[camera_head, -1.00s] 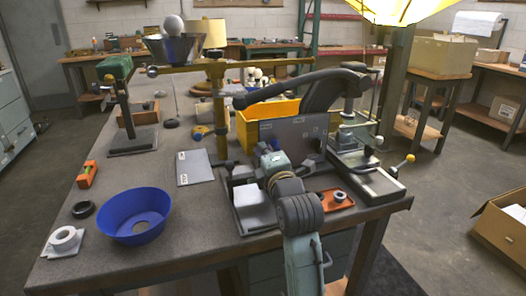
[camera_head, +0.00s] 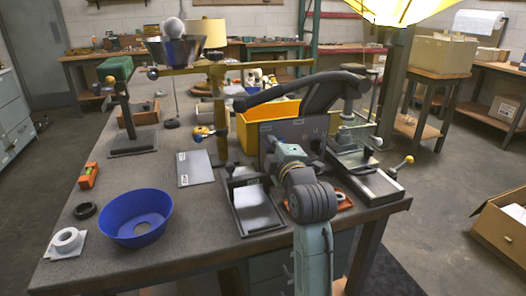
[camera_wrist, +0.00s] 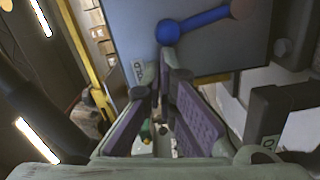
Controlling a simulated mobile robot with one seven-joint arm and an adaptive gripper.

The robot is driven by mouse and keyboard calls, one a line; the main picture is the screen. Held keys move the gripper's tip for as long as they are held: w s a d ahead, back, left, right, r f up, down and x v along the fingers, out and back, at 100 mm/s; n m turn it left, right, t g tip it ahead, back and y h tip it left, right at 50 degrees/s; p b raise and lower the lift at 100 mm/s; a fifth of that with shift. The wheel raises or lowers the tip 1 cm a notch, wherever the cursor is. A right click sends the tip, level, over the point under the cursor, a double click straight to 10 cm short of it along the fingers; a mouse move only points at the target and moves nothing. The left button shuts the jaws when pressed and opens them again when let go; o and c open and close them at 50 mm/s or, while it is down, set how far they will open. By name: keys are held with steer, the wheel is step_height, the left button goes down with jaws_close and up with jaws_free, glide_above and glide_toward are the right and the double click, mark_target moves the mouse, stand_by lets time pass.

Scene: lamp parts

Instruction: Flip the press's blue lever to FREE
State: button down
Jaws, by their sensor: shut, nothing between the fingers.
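The press (camera_head: 345,150) stands at the right side of the bench, with a grey panel (camera_head: 310,132) on its near side. In the wrist view the blue lever (camera_wrist: 200,20) lies across this panel, with its round knob (camera_wrist: 168,32) at the left end and its pivot at the upper right. A label reading HOLD (camera_wrist: 138,72) is below left of the knob. My gripper (camera_wrist: 162,70) is shut and empty, its tips just below the knob; I cannot tell whether they touch it. In the head view my wrist hides the fingertips and lever.
A black tray with white paper (camera_head: 252,197) lies left of my wrist. A yellow bin (camera_head: 258,122) is behind the panel. A blue bowl (camera_head: 136,215) and a grey plate (camera_head: 196,169) are farther left. A brass stand (camera_head: 222,110) rises near the panel.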

steer(key=d+m, duration=0.1)
steer(key=w+d+r+m, duration=0.1)
steer(key=m, duration=0.1)
steer(key=shift+d+r+m+p, duration=0.1)
steer(key=shift+d+m+p, duration=0.2)
steer(key=shift+p, duration=0.1)
steer(key=shift+w+d+m+p, duration=0.2)
steer(key=shift+d+m, duration=0.4)
steer(key=shift+m, duration=0.25)
steer(key=shift+w+d+m+p, duration=0.1)
steer(key=shift+w+d+m, duration=0.05)
steer(key=shift+d+m, duration=0.6)
steer(key=shift+a, duration=0.1)
steer(key=shift+r, duration=0.1)
